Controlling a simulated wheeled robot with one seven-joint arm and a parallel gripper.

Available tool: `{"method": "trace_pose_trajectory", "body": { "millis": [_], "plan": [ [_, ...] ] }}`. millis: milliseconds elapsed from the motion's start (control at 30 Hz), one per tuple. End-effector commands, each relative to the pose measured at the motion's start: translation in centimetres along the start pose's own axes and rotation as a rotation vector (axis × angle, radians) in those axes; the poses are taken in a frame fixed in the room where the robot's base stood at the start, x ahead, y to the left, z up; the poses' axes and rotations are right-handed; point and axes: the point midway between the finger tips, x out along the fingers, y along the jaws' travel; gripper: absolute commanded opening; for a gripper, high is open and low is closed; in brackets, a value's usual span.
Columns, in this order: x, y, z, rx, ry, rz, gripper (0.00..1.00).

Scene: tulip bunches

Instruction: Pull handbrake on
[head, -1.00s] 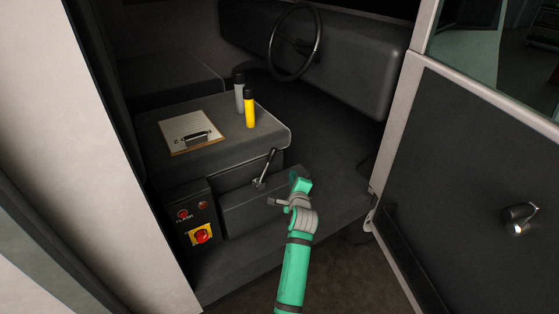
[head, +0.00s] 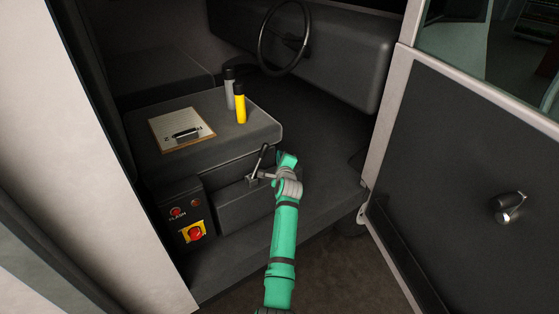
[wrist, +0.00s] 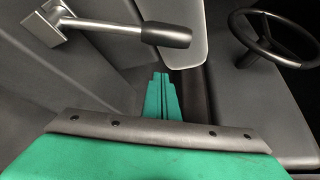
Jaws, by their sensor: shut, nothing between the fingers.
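The handbrake lever (head: 260,160) rises from the side of the seat box, leaning up and to the right. In the wrist view its metal shank and dark grip (wrist: 167,36) lie across the upper left. My gripper (wrist: 162,78) is shut and empty, its green fingers pointing forward below the grip. A gap shows between fingers and grip in that picture; the distance in depth is hard to judge. In the head view, my gripper (head: 284,157) is just right of the lever, and its exact fingertips are hard to make out.
A red button on a yellow plate (head: 195,233) is on the panel left of the lever. A clipboard (head: 182,130), a yellow bottle (head: 240,104) and a grey bottle (head: 229,90) are on the seat box. The steering wheel (head: 284,38) is behind. The open door (head: 455,160) bounds the right.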

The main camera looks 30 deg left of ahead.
Motion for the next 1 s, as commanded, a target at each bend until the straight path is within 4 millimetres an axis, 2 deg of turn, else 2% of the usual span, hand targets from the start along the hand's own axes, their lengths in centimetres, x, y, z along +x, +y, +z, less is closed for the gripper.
{"method": "trace_pose_trajectory", "body": {
  "millis": [67,433,1000],
  "plan": [
    [0.3,0.0,0.3,-0.001,-0.001,0.000,0.00],
    [-0.8,0.2,3.9,-0.002,-0.005,0.002,0.00],
    [-1.0,0.2,4.2,-0.011,-0.003,-0.004,0.00]
  ]
}}
